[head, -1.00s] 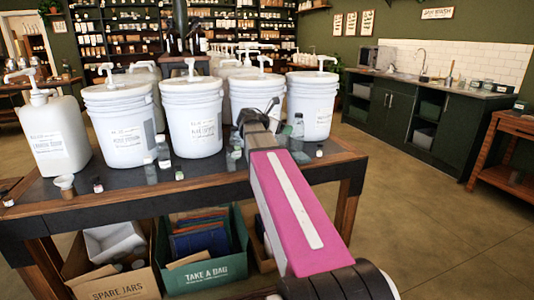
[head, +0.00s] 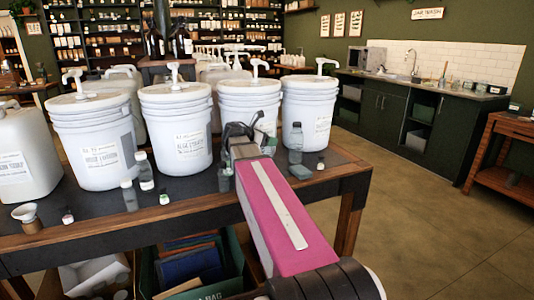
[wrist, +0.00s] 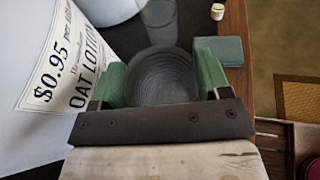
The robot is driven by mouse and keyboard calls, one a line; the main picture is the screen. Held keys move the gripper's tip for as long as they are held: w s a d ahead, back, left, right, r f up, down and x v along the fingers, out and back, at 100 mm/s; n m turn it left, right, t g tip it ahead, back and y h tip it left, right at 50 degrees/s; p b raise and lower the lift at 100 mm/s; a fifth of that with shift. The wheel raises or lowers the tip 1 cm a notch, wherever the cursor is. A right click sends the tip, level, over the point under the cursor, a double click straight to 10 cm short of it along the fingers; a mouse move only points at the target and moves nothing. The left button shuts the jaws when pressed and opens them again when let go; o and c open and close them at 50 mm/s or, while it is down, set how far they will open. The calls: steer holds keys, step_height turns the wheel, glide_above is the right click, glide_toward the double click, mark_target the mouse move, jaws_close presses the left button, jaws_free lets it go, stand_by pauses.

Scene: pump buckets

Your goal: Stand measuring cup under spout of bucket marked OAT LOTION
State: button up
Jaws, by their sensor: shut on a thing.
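The white bucket marked OAT LOTION shows its label (wrist: 70,65) at the left of the wrist view. By its place it is the third bucket (head: 248,95) from the left in the head view, its front partly hidden by my gripper. Its white pump with spout (head: 259,67) stands on the lid. My gripper (wrist: 163,85), with green fingers, is shut on a round, dark see-through measuring cup (wrist: 163,72), seen from above. The gripper (head: 240,138) is close in front of that bucket in the head view. I cannot tell whether the cup touches the table.
A clear bottle (head: 296,142), a green box (head: 300,172) and a small jar (head: 320,163) stand right of my gripper. White buckets (head: 175,135) (head: 308,110) flank the OAT LOTION one. Small bottles (head: 144,172) stand left. The table's front edge (head: 110,222) is near.

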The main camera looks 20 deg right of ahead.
mark_target(267, 150)
steer(key=shift+f, duration=2.6)
steer(key=shift+f, duration=0.1)
steer(key=o, duration=1.1)
steer(key=shift+a+r, duration=0.2)
steer(key=shift+v, duration=3.55)
steer(key=shift+s, duration=0.1)
